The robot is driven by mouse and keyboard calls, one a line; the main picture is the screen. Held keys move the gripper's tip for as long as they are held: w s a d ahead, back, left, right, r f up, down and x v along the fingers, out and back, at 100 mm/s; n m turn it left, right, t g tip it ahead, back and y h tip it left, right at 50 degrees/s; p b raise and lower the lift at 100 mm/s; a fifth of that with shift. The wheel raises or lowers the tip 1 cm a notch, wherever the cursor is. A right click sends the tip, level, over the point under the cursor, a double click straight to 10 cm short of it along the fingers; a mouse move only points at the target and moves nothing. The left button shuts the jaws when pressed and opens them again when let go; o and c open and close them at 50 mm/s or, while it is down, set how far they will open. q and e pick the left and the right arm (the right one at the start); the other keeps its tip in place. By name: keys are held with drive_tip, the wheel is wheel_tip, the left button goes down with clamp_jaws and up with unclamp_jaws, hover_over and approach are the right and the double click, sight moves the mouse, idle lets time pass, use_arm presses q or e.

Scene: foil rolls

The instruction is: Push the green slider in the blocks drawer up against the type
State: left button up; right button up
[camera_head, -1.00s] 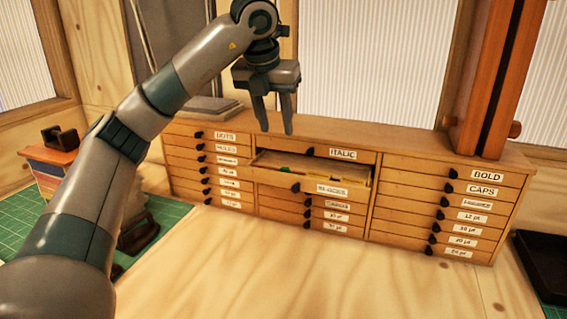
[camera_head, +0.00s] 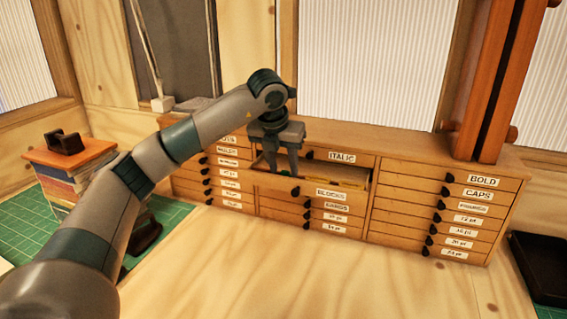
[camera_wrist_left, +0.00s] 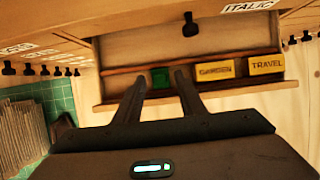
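The blocks drawer (camera_head: 330,185) is pulled out in the middle column of the cabinet, under the drawer labelled ITALIC. In the left wrist view, the green slider (camera_wrist_left: 160,77) sits in the open drawer. To its right lie yellow type blocks reading GARDEN (camera_wrist_left: 215,70) and TRAVEL (camera_wrist_left: 266,65), with a gap between the slider and GARDEN. My left gripper (camera_head: 282,174) points down at the drawer's left part. Its fingers (camera_wrist_left: 158,80) are apart, with the slider showing between and beyond their tips. I cannot tell whether they touch it. My right gripper is not in view.
The wooden cabinet (camera_head: 440,215) has closed drawers around the open one. An orange-brown post (camera_head: 490,80) stands on its right end. A black tray (camera_head: 545,265) lies at right, and a stack of boxes (camera_head: 65,170) stands at left. The tabletop in front is clear.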

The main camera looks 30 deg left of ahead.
use_arm(q)
drive_tip(key=shift+w+f, duration=0.1)
drive_tip(key=shift+f, duration=0.15)
clamp_jaws()
drive_tip(key=shift+w+d+b, duration=0.25)
drive_tip(key=shift+d+b, duration=0.05)
drive_tip(key=shift+d, duration=0.6)
drive_tip(key=shift+w+d+b, duration=0.2)
drive_tip(key=shift+d+b, duration=0.05)
drive_tip(key=shift+d, duration=0.65)
unclamp_jaws()
drive_tip(key=shift+a, duration=0.15)
drive_tip(key=shift+r, duration=0.1)
